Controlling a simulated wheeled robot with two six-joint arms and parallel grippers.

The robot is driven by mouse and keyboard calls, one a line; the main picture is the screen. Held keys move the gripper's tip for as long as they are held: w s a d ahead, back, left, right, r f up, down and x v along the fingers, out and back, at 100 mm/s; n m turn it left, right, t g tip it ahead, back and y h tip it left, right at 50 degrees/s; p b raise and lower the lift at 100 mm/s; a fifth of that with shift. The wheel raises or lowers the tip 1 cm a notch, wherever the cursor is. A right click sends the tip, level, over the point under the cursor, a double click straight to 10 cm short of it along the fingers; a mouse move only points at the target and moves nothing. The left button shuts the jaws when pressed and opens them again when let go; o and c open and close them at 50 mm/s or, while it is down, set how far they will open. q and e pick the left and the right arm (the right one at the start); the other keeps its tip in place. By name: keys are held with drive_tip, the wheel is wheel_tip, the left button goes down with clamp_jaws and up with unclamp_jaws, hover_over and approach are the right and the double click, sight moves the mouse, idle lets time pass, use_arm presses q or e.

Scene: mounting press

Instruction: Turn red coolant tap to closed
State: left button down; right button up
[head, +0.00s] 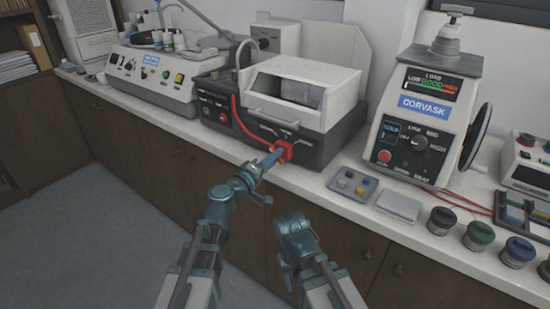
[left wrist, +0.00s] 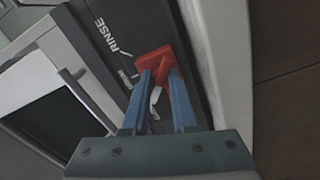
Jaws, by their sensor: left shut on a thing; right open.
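The red coolant tap (head: 283,150) sits on the front of the dark-based machine with the white cover, at the end of a red hose. My left gripper (head: 272,159) reaches it from the front and is shut on it. In the left wrist view the red tap (left wrist: 155,61) is between the tips of my blue fingers (left wrist: 160,85), beside the white word RINSE on the dark panel. Part of the tap is hidden by the fingers. My right gripper (head: 290,225) is open and low in front of the cabinets, apart from everything; its fingers are hard to make out.
The machine with the white cover (head: 305,85) stands on the white counter (head: 315,182). To the right are a small grey button box (head: 353,184), a white pad (head: 398,206), the CORVASK press (head: 422,115) and several round jars. A control unit (head: 150,80) stands left.

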use_arm(q)
drive_tip(key=shift+n, duration=1.6)
drive_tip(key=shift+n, duration=0.3)
drive_tip(key=c, duration=0.8)
unclamp_jaws()
drive_tip(key=shift+o, duration=0.2)
drive_tip(key=shift+s, duration=0.1)
